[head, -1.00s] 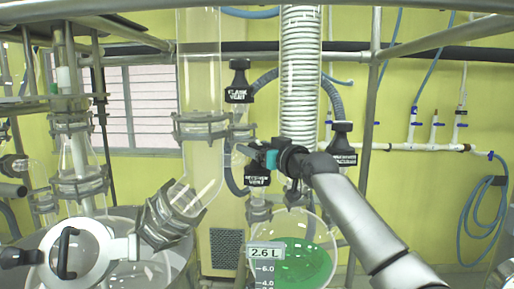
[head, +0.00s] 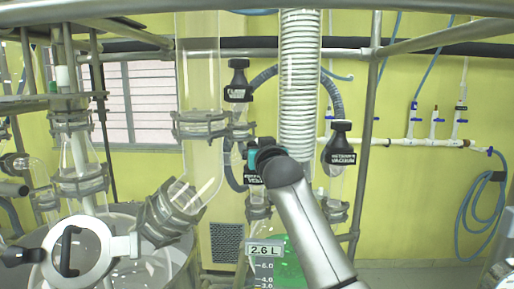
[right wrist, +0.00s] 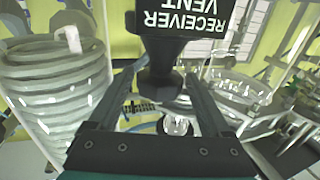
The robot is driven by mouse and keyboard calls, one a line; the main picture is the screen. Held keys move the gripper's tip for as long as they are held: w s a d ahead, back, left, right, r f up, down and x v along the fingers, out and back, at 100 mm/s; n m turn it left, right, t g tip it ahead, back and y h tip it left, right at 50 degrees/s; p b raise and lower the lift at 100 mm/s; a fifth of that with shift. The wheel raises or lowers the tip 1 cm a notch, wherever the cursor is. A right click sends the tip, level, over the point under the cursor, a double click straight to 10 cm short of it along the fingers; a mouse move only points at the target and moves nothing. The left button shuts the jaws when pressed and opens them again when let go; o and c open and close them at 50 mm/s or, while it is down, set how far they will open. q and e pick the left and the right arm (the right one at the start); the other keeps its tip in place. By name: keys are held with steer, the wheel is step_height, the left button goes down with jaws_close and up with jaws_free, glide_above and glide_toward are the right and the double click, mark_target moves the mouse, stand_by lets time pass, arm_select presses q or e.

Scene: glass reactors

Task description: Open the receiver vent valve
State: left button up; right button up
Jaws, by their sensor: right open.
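The receiver vent valve is a black knob with a label; in the head view its label (head: 252,179) shows partly behind my right gripper (head: 256,152). In the right wrist view the label reads RECEIVER VENT (right wrist: 190,18), upside down, above the black valve stem (right wrist: 163,72). My right gripper (right wrist: 160,85) is open, with one finger on each side of the stem. I cannot tell whether either finger touches it. My left gripper is not in view.
The black flask vent valve (head: 238,88) is above the receiver valve. The black vacuum valve (head: 340,150) stands to the right. The coiled condenser (head: 300,95) is close behind my arm. Metal frame bars (head: 372,150) and glass vessels (head: 202,85) crowd the left and middle.

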steer(key=shift+a+f+m+t+h+b, duration=0.1)
steer(key=shift+f+m+t+h+b, duration=0.05)
steer(key=shift+m+h+b, duration=0.7)
steer(key=shift+f+m+t+h+b, duration=0.15)
steer(key=shift+m+h+b, duration=0.4)
steer(key=shift+h+b, duration=0.6)
steer(key=shift+r+m+h, duration=0.1)
steer(key=shift+m+h, duration=0.2)
steer(key=shift+h, duration=0.4)
steer(key=shift+r+m+h, duration=0.15)
steer(key=shift+m+h, duration=0.35)
steer(key=shift+h, duration=0.2)
